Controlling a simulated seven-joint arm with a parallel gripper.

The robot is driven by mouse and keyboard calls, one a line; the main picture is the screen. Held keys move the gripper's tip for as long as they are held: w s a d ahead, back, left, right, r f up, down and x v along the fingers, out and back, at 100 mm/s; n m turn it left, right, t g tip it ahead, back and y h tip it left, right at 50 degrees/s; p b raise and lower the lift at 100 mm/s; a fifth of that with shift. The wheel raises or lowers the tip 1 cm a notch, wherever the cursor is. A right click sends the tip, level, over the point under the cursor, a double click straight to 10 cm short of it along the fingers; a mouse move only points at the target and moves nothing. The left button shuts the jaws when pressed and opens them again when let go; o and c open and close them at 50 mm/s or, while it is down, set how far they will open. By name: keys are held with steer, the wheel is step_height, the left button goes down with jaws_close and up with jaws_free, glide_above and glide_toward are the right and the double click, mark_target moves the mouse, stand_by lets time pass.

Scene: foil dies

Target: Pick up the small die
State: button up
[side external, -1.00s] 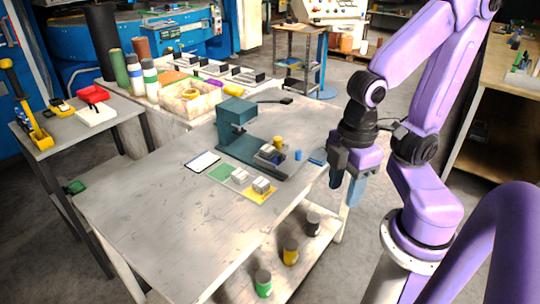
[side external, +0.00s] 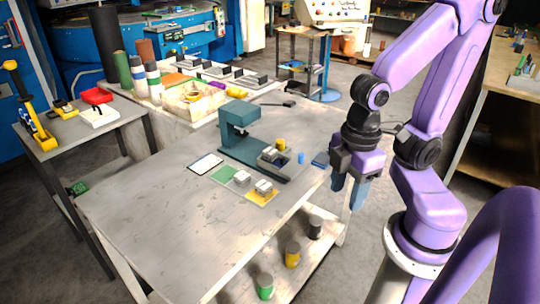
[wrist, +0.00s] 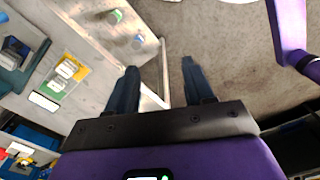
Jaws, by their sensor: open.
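Two pale metal dies sit on the coloured mat (side external: 224,174): one on its grey middle part (side external: 241,177), the other on its yellow part (side external: 263,187). The middle one looks slightly smaller, but I cannot tell surely which is the small die. Another block (side external: 270,154) sits on the bed of the teal press (side external: 238,118). In the wrist view the dies (wrist: 66,68) are at the left, well away from my fingers. My gripper (side external: 347,193) is open and empty, pointing down beyond the table's right edge. Its two fingers stand apart in the wrist view (wrist: 158,66).
A yellow spool (side external: 280,144), a small blue cylinder (side external: 300,157) and a dark blue pad (side external: 320,160) lie between press and gripper. A white card (side external: 205,163) is left of the mat. The table's (side external: 150,215) front left is clear. Jars (side external: 292,255) stand on the lower shelf.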

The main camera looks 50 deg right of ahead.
steer(key=w+a+f+n+h, duration=0.1)
steer(key=w+h, duration=0.2)
steer(key=w, duration=0.6)
steer(key=w+a+f+n+h, duration=0.15)
steer(key=w+h, duration=0.25)
steer(key=w, duration=0.5)
steer(key=n+h, duration=0.3)
steer(key=h, duration=0.4)
glide_toward(267, 153)
steer(key=x, duration=0.4)
steer(key=shift+w+f, duration=0.2)
steer(key=shift+f, duration=0.15)
steer(key=x, duration=0.4)
steer(key=shift+s+d+r, duration=0.25)
steer(key=shift+d, duration=0.05)
steer(key=shift+d+f, duration=0.25)
steer(key=shift+d, duration=0.3)
steer(key=c, duration=1)
